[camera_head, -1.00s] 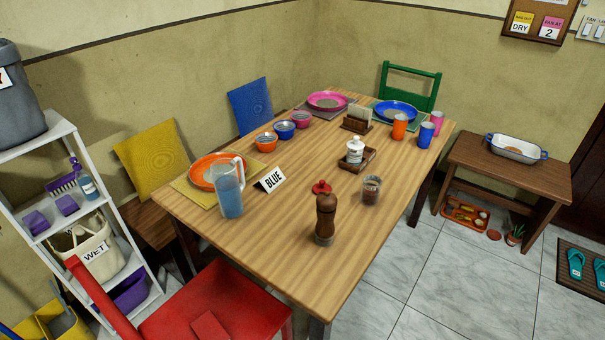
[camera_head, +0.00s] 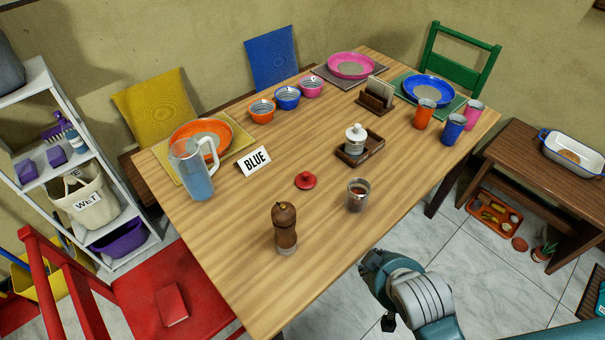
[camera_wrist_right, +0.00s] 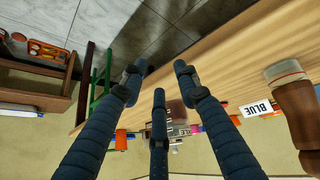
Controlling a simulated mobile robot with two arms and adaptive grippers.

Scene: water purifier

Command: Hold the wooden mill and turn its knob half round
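The wooden mill (camera_head: 285,228), dark brown with a round knob on top, stands upright near the front edge of the wooden table (camera_head: 235,235). Nothing touches it. In the right wrist view, which is upside down, the mill (camera_wrist_right: 300,112) shows at the right edge, partly cut off. My right gripper (camera_wrist_right: 160,82) has its blue fingers spread apart with nothing between them. In the head view my right arm is off the table's front right edge, to the right of the mill. My left gripper is not in view.
A glass jar (camera_head: 357,196) and a red lid (camera_head: 306,181) stand near the mill. A blue-filled pitcher (camera_head: 194,172) and BLUE sign (camera_head: 254,161) are farther left. A wooden tray (camera_head: 372,151) holds a white pot (camera_head: 355,139). A red chair (camera_head: 190,290) is at front left.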

